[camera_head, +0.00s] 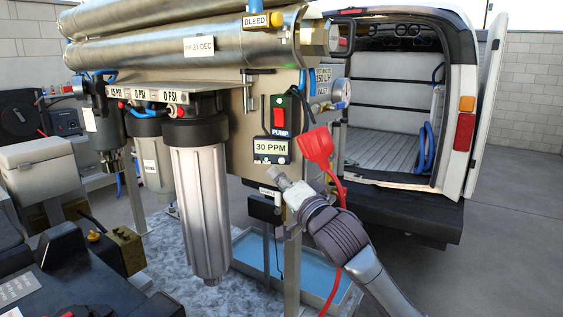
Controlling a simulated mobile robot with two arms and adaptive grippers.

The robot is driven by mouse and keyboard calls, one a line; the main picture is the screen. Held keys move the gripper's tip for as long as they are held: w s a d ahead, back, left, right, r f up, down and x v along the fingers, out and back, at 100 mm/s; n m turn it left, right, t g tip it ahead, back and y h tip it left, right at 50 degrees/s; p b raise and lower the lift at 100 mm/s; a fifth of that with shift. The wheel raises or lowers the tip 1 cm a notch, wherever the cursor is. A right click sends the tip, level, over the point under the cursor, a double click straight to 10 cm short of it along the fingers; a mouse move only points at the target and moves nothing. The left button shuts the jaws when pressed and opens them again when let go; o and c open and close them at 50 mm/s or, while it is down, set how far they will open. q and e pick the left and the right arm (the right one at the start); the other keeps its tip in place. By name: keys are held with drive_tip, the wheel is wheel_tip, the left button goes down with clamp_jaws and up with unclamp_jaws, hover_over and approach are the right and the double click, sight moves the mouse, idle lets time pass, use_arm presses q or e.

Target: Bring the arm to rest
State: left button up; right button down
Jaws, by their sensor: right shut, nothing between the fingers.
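My right arm comes in from the lower right. Its right gripper (277,178) is shut and empty, in front of the filter stand's post, near a small white label. A red paddle-shaped piece (317,147) on a red strap (335,187) shows just above and behind the wrist; I cannot tell whether it touches my arm. I cannot make out my left gripper.
The panel (246,122) carries long steel membrane tubes (185,48), a red pump switch (280,114), a 30 PPM display (271,150) and a gauge (341,93). A filter housing (200,200) hangs left. A blue tray (253,256) lies below. An open van (400,130) stands behind; floor at right is clear.

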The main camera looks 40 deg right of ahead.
idle(0.5)
drive_tip(key=s+a+f+n+g, duration=0.2)
drive_tip(key=s+a+f+g, duration=0.1)
drive_tip(key=f, duration=0.7)
drive_tip(key=s+a+f+n+g, duration=0.2)
drive_tip(key=s+a+f+g, duration=0.15)
drive_tip(key=f, duration=0.55)
drive_tip(key=s+a+f+n+g, duration=0.2)
drive_tip(key=s+f, duration=0.1)
drive_tip(key=f, duration=0.7)
drive_tip(key=s+a+f+n+g, duration=0.3)
drive_tip(key=s+f, duration=0.2)
drive_tip(key=s, duration=0.3)
drive_tip(key=s+a+f+n+g, duration=0.25)
drive_tip(key=s+f, duration=0.25)
drive_tip(key=s, duration=0.3)
drive_tip(key=s+a+f+n+g, duration=0.25)
drive_tip(key=s+f, duration=0.25)
drive_tip(key=s, duration=0.3)
wheel_tip(320, 180, down, 28)
drive_tip(key=s+f+g+b, duration=0.1)
drive_tip(key=g+b, duration=0.1)
drive_tip(key=b, duration=0.2)
drive_tip(key=s+d+f+g+b, duration=0.1)
drive_tip(key=s+d+f+b, duration=0.1)
drive_tip(key=s+f, duration=1.4)
drive_tip(key=shift+s+d+f, duration=0.25)
drive_tip(key=shift+d+f, duration=0.45)
drive_tip(key=shift+f, duration=0.25)
